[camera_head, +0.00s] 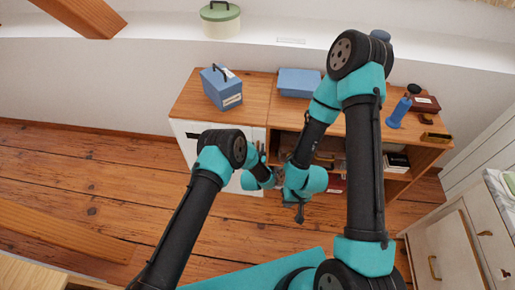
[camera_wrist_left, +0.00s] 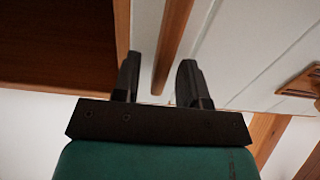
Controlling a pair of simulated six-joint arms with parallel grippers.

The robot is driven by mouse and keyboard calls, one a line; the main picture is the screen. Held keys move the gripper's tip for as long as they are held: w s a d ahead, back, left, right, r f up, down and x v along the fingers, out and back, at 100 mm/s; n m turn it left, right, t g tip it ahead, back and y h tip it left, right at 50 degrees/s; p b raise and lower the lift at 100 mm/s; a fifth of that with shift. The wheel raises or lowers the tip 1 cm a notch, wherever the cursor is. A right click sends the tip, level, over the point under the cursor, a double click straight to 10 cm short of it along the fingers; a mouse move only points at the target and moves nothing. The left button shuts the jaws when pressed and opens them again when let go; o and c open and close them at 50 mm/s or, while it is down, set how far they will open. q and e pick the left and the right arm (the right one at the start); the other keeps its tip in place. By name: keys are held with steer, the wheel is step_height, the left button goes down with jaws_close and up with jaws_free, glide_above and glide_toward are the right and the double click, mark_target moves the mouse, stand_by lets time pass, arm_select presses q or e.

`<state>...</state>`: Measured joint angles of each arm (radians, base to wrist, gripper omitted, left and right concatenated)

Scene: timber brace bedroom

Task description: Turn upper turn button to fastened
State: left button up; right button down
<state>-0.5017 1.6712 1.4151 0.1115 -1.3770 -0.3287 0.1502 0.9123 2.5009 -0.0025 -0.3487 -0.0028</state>
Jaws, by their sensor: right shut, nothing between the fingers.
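My left gripper (camera_head: 259,150) is at the front of the low cabinet (camera_head: 185,102), near the edge of its white door (camera_head: 195,140). In the left wrist view its two dark fingers (camera_wrist_left: 160,72) are apart. A narrow wooden strip (camera_wrist_left: 174,48) shows in the gap between them, beside a white panelled surface (camera_wrist_left: 225,40). I cannot tell whether this strip is the upper turn button or cabinet trim, nor whether a finger touches it. I cannot make out the turn button in the head view. My right gripper (camera_head: 299,213) is shut and empty, pointing down before the cabinet.
A blue box (camera_head: 222,90), another blue box (camera_head: 299,82) and a blue bottle (camera_head: 399,112) stand on the cabinet top. Open shelves hold books (camera_head: 396,162). A white drawer unit (camera_head: 450,250) stands at right.

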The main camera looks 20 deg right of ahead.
arm_select(q)
steer(key=shift+c, duration=0.4)
jaws_close()
steer(key=shift+a+n, duration=0.1)
steer(key=shift+n, duration=0.4)
steer(key=n, duration=0.5)
steer(key=a+f+n, duration=0.1)
steer(key=n, duration=0.5)
steer(key=w+a+f+n, duration=0.1)
steer(key=n, duration=0.4)
steer(key=shift+f+n, duration=0.15)
steer(key=shift+n, duration=0.15)
